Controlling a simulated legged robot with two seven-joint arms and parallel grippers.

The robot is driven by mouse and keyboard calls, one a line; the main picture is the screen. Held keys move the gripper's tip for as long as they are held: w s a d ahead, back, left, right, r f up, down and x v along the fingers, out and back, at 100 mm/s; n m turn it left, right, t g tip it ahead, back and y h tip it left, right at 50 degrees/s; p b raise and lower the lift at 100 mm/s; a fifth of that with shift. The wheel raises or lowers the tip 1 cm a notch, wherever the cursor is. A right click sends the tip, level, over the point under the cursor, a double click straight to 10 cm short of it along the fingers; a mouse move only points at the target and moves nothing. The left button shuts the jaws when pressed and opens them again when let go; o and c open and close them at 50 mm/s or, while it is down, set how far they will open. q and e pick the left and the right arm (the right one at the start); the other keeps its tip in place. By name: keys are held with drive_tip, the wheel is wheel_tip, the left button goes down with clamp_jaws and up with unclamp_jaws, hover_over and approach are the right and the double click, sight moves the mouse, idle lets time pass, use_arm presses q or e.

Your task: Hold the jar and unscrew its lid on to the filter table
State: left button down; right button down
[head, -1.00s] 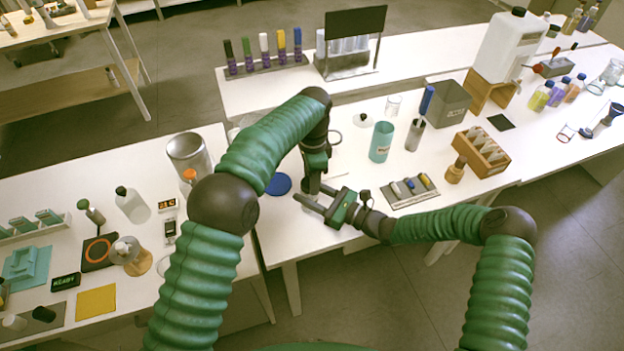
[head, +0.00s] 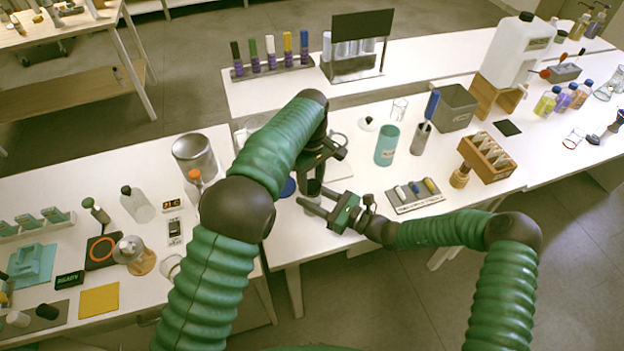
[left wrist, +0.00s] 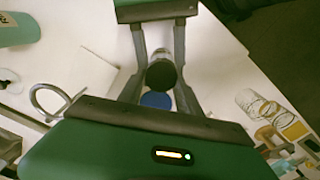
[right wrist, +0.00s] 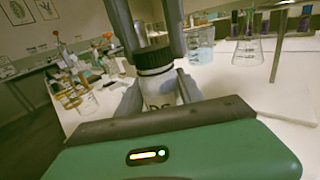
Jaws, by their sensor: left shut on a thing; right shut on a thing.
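The jar (right wrist: 160,92) is a small white bottle with dark print. It stands upright between the fingers of my right gripper (head: 314,196), which is shut on its body. Its black ribbed lid (right wrist: 153,59) is at the jar's mouth; I cannot tell how far it is unscrewed. My left gripper (head: 315,180) comes down from above and is shut on the lid, which also shows from above in the left wrist view (left wrist: 161,74). In the head view the arms mostly hide the jar. A blue disc (head: 288,187) lies on the white table, partly hidden by my left arm.
A teal cup (head: 386,145), a holder with a blue-handled tool (head: 421,135) and a tray of small coloured items (head: 414,195) stand to the right. A metal beaker (head: 195,157) stands left of my left arm. The table's front edge is close below my right gripper.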

sight(312, 183)
use_arm(q)
drive_tip(key=shift+w+d+r, duration=0.1)
drive_tip(key=shift+d+r, duration=0.15)
drive_tip(key=shift+d, duration=0.05)
use_arm(e)
drive_tip(key=shift+s+a+f, duration=0.15)
use_arm(q)
drive_tip(key=shift+r, duration=0.65)
drive_tip(key=shift+a+r, duration=0.15)
drive_tip(key=shift+r, duration=0.15)
drive_tip(key=shift+r, duration=1.95)
use_arm(e)
drive_tip(key=shift+d, duration=0.2)
drive_tip(key=c, duration=0.7)
unclamp_jaws()
drive_tip(key=shift+w, duration=0.2)
